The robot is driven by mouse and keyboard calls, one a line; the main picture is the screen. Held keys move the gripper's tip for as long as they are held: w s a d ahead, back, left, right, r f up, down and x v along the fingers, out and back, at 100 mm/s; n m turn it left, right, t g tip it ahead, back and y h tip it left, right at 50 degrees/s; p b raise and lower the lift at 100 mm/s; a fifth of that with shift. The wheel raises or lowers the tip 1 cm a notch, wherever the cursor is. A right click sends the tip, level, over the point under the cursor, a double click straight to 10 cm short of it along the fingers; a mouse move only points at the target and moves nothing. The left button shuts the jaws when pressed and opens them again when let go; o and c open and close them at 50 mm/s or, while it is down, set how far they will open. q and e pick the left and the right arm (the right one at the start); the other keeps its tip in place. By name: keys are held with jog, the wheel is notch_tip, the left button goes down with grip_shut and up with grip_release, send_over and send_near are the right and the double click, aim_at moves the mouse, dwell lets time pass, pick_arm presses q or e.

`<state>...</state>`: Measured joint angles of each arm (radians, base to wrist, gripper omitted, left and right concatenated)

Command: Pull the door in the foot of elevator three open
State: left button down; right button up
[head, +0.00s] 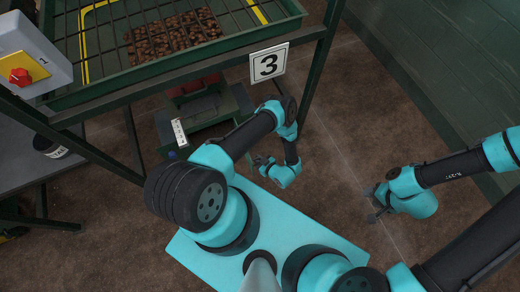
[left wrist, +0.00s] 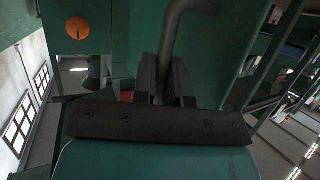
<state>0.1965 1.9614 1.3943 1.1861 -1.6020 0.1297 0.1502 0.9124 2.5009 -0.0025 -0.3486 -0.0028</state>
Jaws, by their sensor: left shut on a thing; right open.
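The green foot of elevator three (head: 238,104) sits low under the frame with the "3" sign (head: 268,63). My left gripper (head: 262,162) is low, just right of that foot, and partly hidden by my own arm. In the left wrist view my left gripper (left wrist: 165,88) is shut on a dark bent handle (left wrist: 174,45). A green panel (left wrist: 225,62) stands behind the handle. Whether this door panel stands ajar is not clear from these views. My right gripper (head: 374,207) is open and empty above the floor at the right.
A grated green hopper (head: 110,75) with brown contents stands above the elevator foot. A grey box with a red knob (head: 20,76) is at the upper left, and a dark labelled jar (head: 45,145) is below it. A green wall (head: 440,60) runs along the right. Brown floor (head: 345,120) is clear between.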

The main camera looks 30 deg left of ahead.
pick_arm(q)
jog(key=shift+w, duration=0.15)
jog(key=c, duration=1.5)
grip_release()
jog(key=shift+o, duration=0.2)
jog(key=v, duration=1.7)
jog(key=shift+r, duration=0.25)
